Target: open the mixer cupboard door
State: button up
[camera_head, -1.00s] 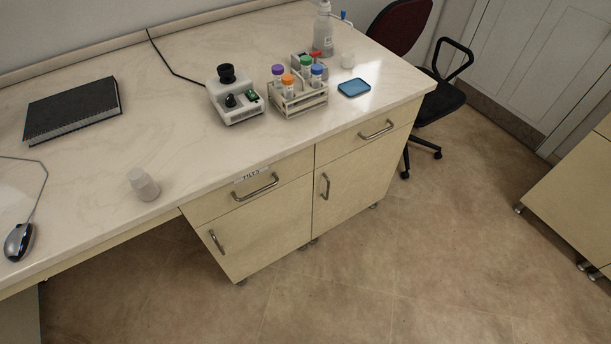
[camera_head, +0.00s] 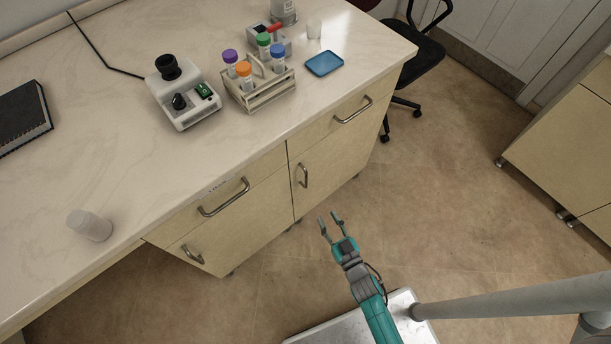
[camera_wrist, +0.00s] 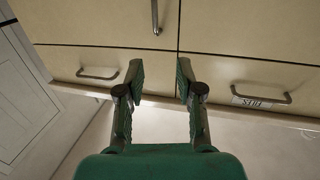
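The white mixer (camera_head: 184,94) with a black top stands on the bench, above two shut cupboard doors. The right door (camera_head: 335,152) has a vertical metal handle (camera_head: 303,175) near its left edge; this handle also shows at the top of the wrist view (camera_wrist: 155,17). The left door (camera_head: 245,228) has its handle (camera_head: 192,254) at its far left. No label shows which door is the mixer cupboard's. My gripper (camera_head: 330,222) is open and empty, out in front of the right door and apart from it. Its spread fingers (camera_wrist: 160,75) show in the wrist view.
Shut drawers with handles sit above the doors; the left one (camera_head: 223,197) has a label, upside down in the wrist view. A tube rack (camera_head: 262,92), blue tray (camera_head: 324,64) and cup (camera_head: 90,225) are on the bench. Floor (camera_head: 440,200) is clear toward the right cabinet (camera_head: 565,140).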

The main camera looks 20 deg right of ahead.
jog(key=w+f+y, duration=0.1)
jog(key=w+f, duration=0.1)
jog(key=w, duration=0.6)
send_over(306, 186)
jog(key=shift+w+d+f+n, duration=0.1)
jog(key=shift+w+f+n, duration=0.05)
jog(key=shift+w+n, duration=0.15)
grip_shut()
